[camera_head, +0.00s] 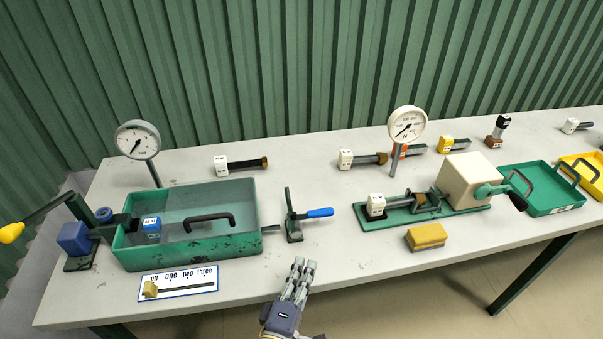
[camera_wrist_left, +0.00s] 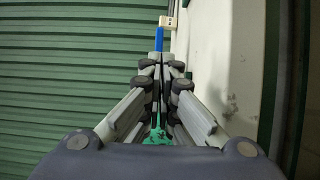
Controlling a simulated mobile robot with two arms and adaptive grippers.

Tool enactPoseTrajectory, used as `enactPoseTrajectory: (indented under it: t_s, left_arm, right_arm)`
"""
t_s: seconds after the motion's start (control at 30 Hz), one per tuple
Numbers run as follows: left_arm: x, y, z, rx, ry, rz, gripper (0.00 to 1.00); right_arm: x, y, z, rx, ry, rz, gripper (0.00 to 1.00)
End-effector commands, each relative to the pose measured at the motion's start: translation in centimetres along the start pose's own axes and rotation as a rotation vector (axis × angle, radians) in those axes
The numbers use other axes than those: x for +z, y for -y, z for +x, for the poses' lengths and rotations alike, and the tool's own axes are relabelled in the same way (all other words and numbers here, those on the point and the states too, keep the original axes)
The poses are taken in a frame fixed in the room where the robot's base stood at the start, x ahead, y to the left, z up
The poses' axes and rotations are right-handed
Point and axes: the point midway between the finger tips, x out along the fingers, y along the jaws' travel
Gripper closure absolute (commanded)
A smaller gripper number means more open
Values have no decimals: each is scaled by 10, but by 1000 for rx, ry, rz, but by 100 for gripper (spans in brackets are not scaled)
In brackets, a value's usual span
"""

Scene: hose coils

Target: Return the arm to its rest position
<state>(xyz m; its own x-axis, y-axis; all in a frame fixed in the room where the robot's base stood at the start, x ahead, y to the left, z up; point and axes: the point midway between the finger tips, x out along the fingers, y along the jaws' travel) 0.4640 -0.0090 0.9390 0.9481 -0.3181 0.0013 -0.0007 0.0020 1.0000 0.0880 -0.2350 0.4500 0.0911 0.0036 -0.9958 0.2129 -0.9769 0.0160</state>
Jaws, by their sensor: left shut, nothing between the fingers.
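My left gripper (camera_head: 303,266) comes in from the bottom middle of the head view, in front of the table's near edge. Its fingers are closed together and hold nothing. The wrist view shows the same gripper (camera_wrist_left: 160,64) with its fingertips together. Beyond the tips there, a blue strip (camera_wrist_left: 159,38) and a small pale block (camera_wrist_left: 168,22) show; I cannot tell what they belong to. My right gripper is in neither view.
The table (camera_head: 318,262) holds a green tank (camera_head: 190,250), a blue-handled lever (camera_head: 318,212), a yellow sponge-like block (camera_head: 427,236), a label plate (camera_head: 180,292) and a green crank stand (camera_head: 410,215). Two dial gauges stand behind.

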Motion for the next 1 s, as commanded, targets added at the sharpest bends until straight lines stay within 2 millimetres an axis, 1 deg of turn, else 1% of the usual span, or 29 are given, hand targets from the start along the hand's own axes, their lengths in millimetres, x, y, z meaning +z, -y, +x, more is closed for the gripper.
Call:
enactPoseTrajectory:
  t_s: [0.17, 0.27, 0.37, 0.43, 0.57, 0.67, 0.8, 0.9, 1.0]
  left_arm:
    - [2, -1, -1, -5, 21, 25, 100]
    - [8, -4, -4, -23, 87, 108, 100]
    - [15, -3, -14, -66, 194, 258, 100]
    - [17, 1, -24, -113, 278, 389, 100]
    - [10, 19, -51, -234, 424, 630, 100]
    - [-7, 36, -78, -356, 525, 806, 100]
    - [-43, 57, -122, -554, 644, 1011, 100]
    - [-68, 65, -151, -682, 705, 1106, 100]
    - [-90, 68, -177, -795, 750, 1171, 100]
  right_arm:
    - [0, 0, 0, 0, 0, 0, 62]
    - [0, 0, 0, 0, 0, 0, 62]
    - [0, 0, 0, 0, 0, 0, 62]
    - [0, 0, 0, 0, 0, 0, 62]
    - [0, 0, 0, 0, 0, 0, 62]
    - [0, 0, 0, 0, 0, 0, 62]
    - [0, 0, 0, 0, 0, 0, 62]
    - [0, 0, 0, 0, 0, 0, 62]
    - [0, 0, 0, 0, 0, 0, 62]
